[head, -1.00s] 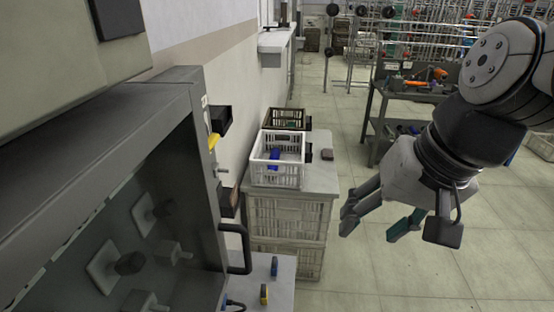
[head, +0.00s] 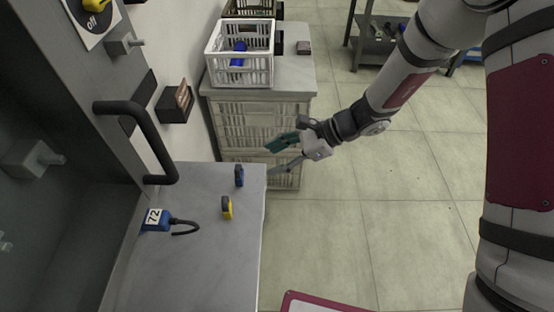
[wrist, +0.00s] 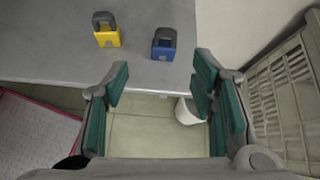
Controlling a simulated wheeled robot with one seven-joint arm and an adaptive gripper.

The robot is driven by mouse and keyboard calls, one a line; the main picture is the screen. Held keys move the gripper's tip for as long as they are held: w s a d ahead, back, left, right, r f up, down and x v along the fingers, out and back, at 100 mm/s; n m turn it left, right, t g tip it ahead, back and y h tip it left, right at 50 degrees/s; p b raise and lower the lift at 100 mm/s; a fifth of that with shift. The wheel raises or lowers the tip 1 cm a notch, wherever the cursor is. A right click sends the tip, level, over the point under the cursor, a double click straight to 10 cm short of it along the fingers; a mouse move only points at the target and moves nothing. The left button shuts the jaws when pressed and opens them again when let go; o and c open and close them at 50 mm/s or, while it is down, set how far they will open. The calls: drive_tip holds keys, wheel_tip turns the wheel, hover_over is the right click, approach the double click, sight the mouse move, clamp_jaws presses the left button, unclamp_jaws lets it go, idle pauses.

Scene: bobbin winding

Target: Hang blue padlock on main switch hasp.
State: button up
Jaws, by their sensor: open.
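The blue padlock (head: 239,176) stands on the grey bench top (head: 205,270), near its right edge; it also shows in the wrist view (wrist: 163,49), with a dark shackle. The yellow padlock (head: 227,208) stands beside it and shows in the wrist view (wrist: 107,38). My gripper (head: 279,158) is open and empty, just right of the blue padlock and beyond the bench edge. In the wrist view the padlock is ahead of the open green-padded fingers (wrist: 161,84), touching neither. The yellow switch handle (head: 96,5) is at the top left, above an "off" plate (head: 92,27). I cannot make out the hasp.
A blue item tagged 72 (head: 156,221) with a black curved cable lies on the bench. A black cabinet handle (head: 155,125) juts over the bench. A white crate (head: 240,72) with blue things stands on the rear table. Open floor (head: 410,220) lies to the right.

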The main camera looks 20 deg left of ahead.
sight(243, 175)
drive_tip(key=shift+m, duration=0.6)
drive_tip(key=shift+w+d+f+b+x, duration=0.2)
drive_tip(key=shift+b+x, duration=0.45)
drive_tip(key=shift+x, duration=1.4)
drive_tip(key=shift+w+d+f+b+x, duration=0.1)
drive_tip(key=shift+f+b+x, duration=0.4)
drive_tip(key=shift+x, duration=1.5)
drive_tip(key=shift+w+d+f+b+x, duration=0.15)
drive_tip(key=shift+b+x, duration=0.7)
drive_tip(key=shift+x, duration=1.2)
drive_tip(key=shift+r, duration=0.1)
drive_tip(key=c, duration=1.2)
drive_tip(key=shift+r+p, duration=1.65)
drive_tip(key=shift+r, duration=0.85)
